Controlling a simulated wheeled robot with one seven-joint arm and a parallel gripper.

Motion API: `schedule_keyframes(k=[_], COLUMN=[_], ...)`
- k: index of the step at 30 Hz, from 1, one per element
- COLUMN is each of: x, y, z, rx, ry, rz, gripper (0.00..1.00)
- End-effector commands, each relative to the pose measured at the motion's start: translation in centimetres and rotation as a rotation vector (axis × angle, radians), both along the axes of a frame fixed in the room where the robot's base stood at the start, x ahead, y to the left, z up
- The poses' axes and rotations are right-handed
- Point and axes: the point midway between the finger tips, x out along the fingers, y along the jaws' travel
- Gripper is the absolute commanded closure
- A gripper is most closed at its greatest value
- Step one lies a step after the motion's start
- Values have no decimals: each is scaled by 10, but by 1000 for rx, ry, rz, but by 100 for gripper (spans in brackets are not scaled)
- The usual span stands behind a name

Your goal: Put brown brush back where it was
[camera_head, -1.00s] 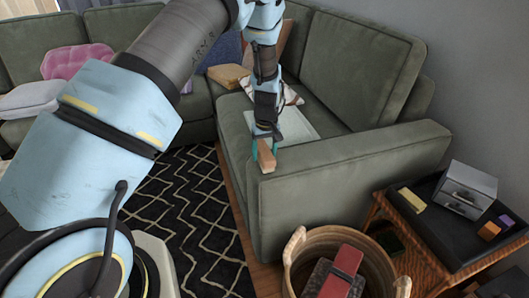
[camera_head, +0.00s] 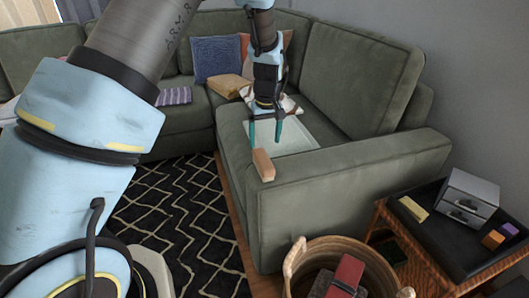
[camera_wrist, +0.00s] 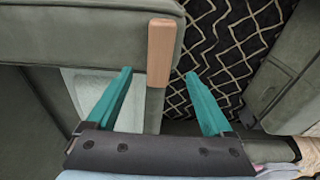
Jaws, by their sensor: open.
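The brown brush (camera_head: 263,165) is a light-brown wooden block lying on the front end of the green sofa's armrest (camera_head: 345,170). In the wrist view the brush (camera_wrist: 161,52) lies at the armrest's edge, over the patterned rug. My gripper (camera_head: 265,133) is open and empty, a little above and behind the brush in the head view. Its teal fingers (camera_wrist: 160,92) are spread wide in the wrist view, with the brush apart from both, ahead of and between them. The brush's underside is hidden.
A pale tray-like panel (camera_head: 300,138) lies on the seat, with a patterned cushion behind. A woven basket (camera_head: 300,255) holding a red object stands in front of the armrest. A side table (camera_head: 425,235) with a grey drawer box (camera_head: 466,196) is at right. The black rug (camera_head: 185,215) is clear.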

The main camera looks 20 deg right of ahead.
Motion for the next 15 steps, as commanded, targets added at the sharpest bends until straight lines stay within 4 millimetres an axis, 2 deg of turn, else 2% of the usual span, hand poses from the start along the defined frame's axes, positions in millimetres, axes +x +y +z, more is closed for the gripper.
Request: schedule_keyframes(k=[4, 11, 13, 15], x=[-2, -3, -1, 3], y=[0, 0, 4, 18], z=[16, 22, 24, 28], rx=[0, 1, 0, -3], ry=[-1, 0, 1, 3], rz=[-1, -1, 3, 12], gripper=[14, 14, 14, 14])
